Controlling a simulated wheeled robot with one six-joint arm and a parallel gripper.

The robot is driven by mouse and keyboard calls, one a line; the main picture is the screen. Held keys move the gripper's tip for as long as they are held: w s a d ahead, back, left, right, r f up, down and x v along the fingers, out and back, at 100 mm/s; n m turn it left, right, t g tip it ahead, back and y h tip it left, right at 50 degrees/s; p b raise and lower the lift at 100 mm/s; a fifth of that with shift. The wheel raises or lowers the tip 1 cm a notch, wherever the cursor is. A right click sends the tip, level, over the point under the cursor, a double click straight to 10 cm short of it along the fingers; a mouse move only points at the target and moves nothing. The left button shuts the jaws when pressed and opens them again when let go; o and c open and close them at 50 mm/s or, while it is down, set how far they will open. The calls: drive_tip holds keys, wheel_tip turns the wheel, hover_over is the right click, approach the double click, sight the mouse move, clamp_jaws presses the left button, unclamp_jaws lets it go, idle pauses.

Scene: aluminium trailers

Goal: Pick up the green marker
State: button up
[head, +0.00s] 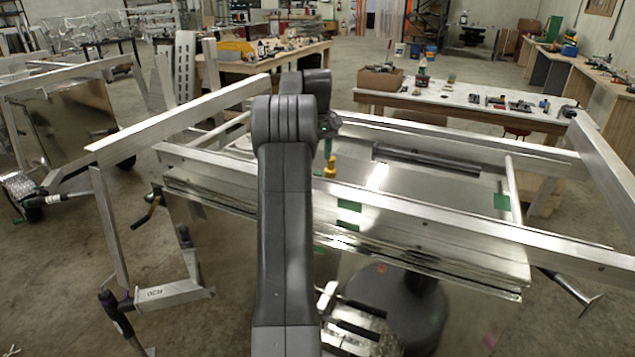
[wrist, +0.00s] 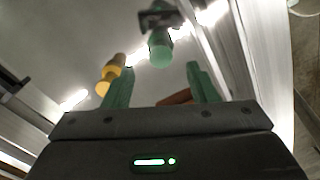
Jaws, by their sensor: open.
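My gripper (wrist: 157,70) is open, its two green fingers spread over the metal trailer bed. In the wrist view a rounded green object (wrist: 160,50), which looks like the green marker, shows just beyond the gap between the fingertips, not held. A dark piece (wrist: 160,19) shows at its far end. In the head view my gripper (head: 328,146) points down over the bed, partly behind my arm; I cannot make out the marker there. A yellow object (head: 330,166) stands on the bed close to my gripper. It also shows beside the left finger in the wrist view (wrist: 108,76).
Aluminium rails (head: 420,213) frame the trailer bed (head: 440,185) at front and back. A brown-orange shape (wrist: 178,97) shows between the finger bases. A workbench (head: 450,98) with tools stands behind. Another trailer frame (head: 160,119) is at left.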

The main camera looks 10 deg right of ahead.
drive_tip(key=shift+s+f, duration=0.2)
drive_tip(key=shift+f, duration=0.45)
drive_tip(key=shift+w+f+p, duration=0.1)
drive_tip(key=shift+f+p, duration=0.75)
drive_tip(key=shift+f, duration=1.85)
drive_tip(key=c, duration=1)
